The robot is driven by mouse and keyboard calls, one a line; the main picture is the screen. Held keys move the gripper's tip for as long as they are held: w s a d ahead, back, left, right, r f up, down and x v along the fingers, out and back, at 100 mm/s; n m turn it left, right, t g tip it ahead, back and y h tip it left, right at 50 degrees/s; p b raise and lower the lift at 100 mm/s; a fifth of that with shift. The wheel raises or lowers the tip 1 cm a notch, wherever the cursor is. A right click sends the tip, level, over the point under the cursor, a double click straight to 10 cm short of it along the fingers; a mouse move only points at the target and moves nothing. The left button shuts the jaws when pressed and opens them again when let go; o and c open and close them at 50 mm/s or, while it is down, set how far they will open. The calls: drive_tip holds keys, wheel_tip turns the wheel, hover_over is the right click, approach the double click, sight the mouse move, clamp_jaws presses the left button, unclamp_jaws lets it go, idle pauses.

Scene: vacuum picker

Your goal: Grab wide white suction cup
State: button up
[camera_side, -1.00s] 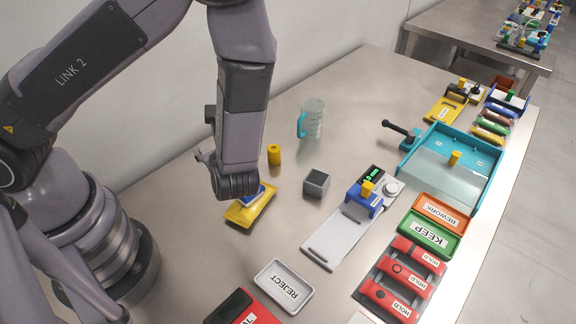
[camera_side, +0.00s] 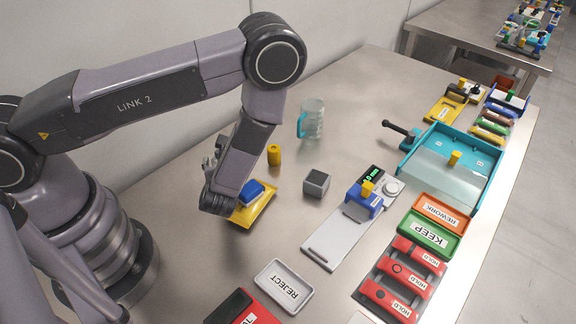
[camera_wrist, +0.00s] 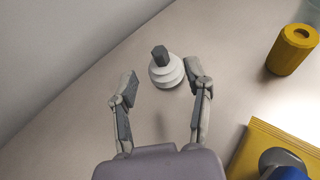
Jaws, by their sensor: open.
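The wide white suction cup (camera_wrist: 158,78) stands on the table in the wrist view, with stepped round white tiers and a dark grey stub on top. My gripper (camera_wrist: 163,86) is open, its two fingers reaching toward the cup with one on either side of its near part. The gripper appears empty, and I cannot tell whether a finger touches the cup. In the side view my gripper (camera_side: 213,160) is partly hidden by my own wrist, and the cup cannot be made out there.
A yellow cylinder with a hole (camera_wrist: 291,52) stands to the right. A yellow base with a blue block (camera_side: 252,192) lies close to my wrist. A grey cube (camera_side: 316,183), a clear jug (camera_side: 313,120) and a REJECT tray (camera_side: 283,286) are farther right.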

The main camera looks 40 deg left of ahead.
drive_tip(key=x, duration=0.4)
drive_tip(key=shift+w+a, duration=0.15)
drive_tip(key=shift+c, duration=0.4)
clamp_jaws()
